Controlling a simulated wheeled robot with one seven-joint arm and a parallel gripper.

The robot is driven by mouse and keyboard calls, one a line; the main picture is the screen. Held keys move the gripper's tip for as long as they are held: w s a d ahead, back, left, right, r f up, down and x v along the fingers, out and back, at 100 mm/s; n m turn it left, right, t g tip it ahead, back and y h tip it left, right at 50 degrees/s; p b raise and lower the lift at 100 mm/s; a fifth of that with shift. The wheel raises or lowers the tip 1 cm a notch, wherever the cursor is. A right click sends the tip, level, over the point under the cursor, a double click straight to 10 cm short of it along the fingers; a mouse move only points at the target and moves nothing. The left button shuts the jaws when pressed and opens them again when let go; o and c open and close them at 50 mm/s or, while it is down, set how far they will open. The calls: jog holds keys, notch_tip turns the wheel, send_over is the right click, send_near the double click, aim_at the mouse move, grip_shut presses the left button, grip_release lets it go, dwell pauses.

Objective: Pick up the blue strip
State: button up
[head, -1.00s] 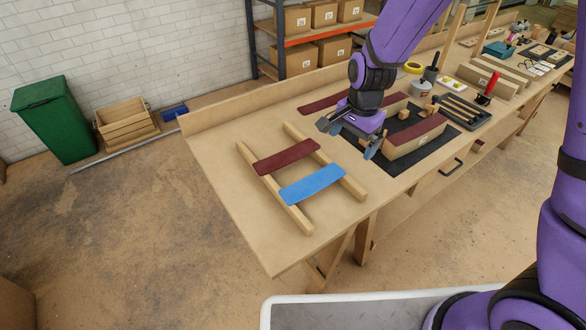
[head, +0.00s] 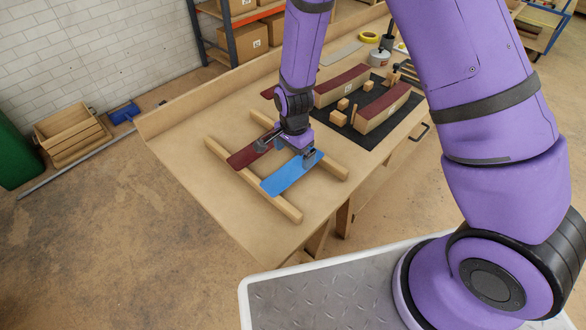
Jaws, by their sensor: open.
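The blue strip (head: 286,177) lies across two parallel wooden rails (head: 262,185) near the front left corner of the workbench. A dark red strip (head: 246,156) lies beside it on the same rails, to its left and farther back. My gripper (head: 294,157) points down over the far right end of the blue strip, with its jaws apart. One finger shows at the strip's right edge and the other toward the dark red strip. I cannot tell whether the fingers touch the blue strip. The gripper and wrist hide part of both strips.
Behind the rails, a black mat (head: 350,133) carries curved wooden forms (head: 382,108) with dark red tops and small wooden blocks. A pot (head: 379,57) and yellow tape (head: 369,37) stand farther back. The bench top (head: 190,160) left of the rails is clear.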

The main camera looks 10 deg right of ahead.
aim_at(294, 169)
jog(key=shift+s+f, duration=0.1)
jog(key=shift+f, duration=2.4)
jog(key=shift+f, duration=0.25)
jog(key=c, duration=1)
jog(key=shift+r, duration=0.2)
